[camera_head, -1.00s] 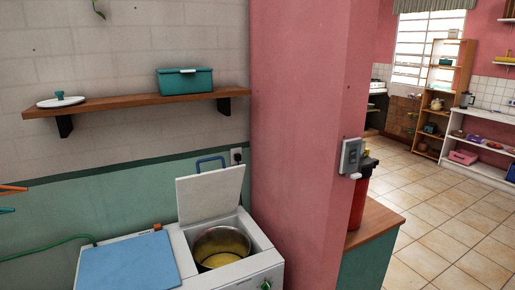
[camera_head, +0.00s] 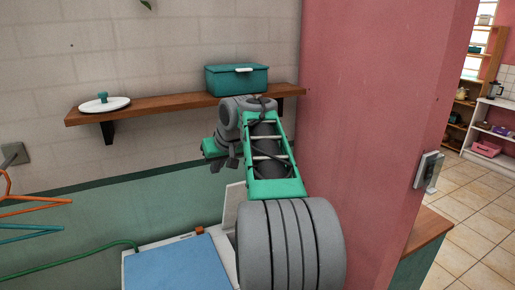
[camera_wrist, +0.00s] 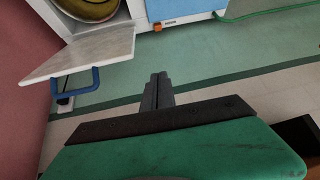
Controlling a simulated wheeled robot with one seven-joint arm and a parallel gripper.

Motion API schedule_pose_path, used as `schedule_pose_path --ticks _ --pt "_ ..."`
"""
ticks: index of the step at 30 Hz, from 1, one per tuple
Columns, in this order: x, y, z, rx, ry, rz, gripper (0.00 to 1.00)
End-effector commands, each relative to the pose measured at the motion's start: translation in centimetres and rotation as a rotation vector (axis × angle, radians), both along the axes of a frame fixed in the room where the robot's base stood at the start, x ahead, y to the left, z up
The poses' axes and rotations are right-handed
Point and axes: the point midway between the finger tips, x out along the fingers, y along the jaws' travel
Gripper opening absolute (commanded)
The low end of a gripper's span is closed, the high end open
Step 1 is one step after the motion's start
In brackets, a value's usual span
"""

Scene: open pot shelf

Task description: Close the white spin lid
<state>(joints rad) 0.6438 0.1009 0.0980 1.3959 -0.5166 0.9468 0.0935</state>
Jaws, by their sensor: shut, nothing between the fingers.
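The white spin lid (camera_head: 232,206) stands open and raised at the back of the washer, mostly hidden behind my arm in the head view. In the wrist view the lid (camera_wrist: 88,52) shows as a pale panel with a blue handle (camera_wrist: 80,84) at its edge, beside the open spin tub (camera_wrist: 88,8). My gripper (camera_wrist: 157,78) is shut and empty, to the right of the lid and apart from it in the wrist view. In the head view my gripper (camera_head: 224,164) hangs above the lid, in front of the wall.
A wooden shelf (camera_head: 150,112) above holds a teal box (camera_head: 236,79) and a white pot lid (camera_head: 104,104). The washer's blue lid (camera_head: 178,265) is closed. A pink pillar (camera_head: 375,120) stands close on the right. Orange and teal hangers (camera_head: 30,203) are at the left.

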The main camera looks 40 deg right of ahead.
Motion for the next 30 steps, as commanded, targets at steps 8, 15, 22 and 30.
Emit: schedule_pose_path --ticks 8,15,22,30 --pt "-0.7 -16.3 5.2 -0.084 -0.088 -0.085 0.0" --pt "0.9 -17.1 3.2 -0.086 -0.089 -0.082 0.0" --pt "3.9 -17.9 -0.2 -0.087 -0.09 -0.083 0.0" --pt "3.8 -18.1 -2.9 -0.089 -0.091 -0.087 0.0"
